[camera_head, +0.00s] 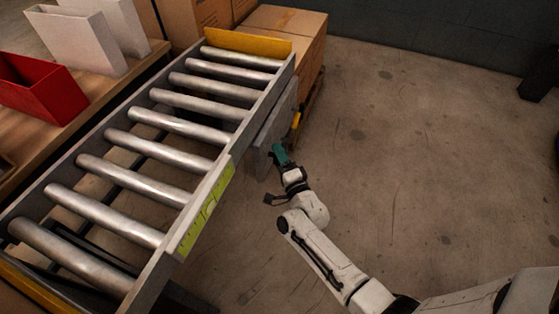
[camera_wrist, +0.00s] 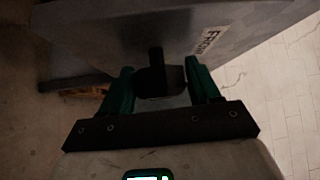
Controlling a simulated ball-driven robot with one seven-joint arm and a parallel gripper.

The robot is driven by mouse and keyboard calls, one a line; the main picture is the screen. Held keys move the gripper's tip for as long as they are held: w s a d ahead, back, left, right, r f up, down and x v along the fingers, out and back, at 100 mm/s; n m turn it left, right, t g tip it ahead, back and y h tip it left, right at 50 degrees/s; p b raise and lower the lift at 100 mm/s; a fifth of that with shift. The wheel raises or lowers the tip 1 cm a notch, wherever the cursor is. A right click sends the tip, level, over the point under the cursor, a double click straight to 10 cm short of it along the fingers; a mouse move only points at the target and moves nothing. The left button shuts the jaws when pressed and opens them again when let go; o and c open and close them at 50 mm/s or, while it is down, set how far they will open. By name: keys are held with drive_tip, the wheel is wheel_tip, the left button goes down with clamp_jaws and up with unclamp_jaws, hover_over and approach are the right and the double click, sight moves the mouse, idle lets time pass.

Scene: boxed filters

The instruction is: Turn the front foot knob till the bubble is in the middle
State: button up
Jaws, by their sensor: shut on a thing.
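My gripper (camera_head: 279,154) reaches the grey plate (camera_head: 277,128) on the right side of the roller conveyor (camera_head: 216,177). In the wrist view its two green fingers (camera_wrist: 160,72) stand on either side of a dark knob (camera_wrist: 158,82), shut on it. A dark stem rises from the knob in front of the grey plate, which bears partly readable lettering like "FRONT" (camera_wrist: 208,41). In the head view the gripper hides the knob. A yellow-green strip with dark marks (camera_head: 206,208) sits on the conveyor's near right rail. No bubble can be made out.
Cardboard boxes (camera_head: 290,22) stand behind the conveyor's far end. A wooden bench at left holds a red bin (camera_head: 45,92) and white holders (camera_head: 75,40).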

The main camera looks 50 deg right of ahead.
drive_tip(key=shift+f, duration=0.1)
idle(0.3)
drive_tip(key=o, duration=1)
drive_tip(key=shift+c, duration=0.2)
drive_tip(key=shift+s, duration=0.1)
drive_tip(key=p+v, duration=0.3)
drive_tip(key=v, duration=0.7)
drive_tip(key=shift+s+a, duration=0.2)
drive_tip(key=shift+s, duration=0.1)
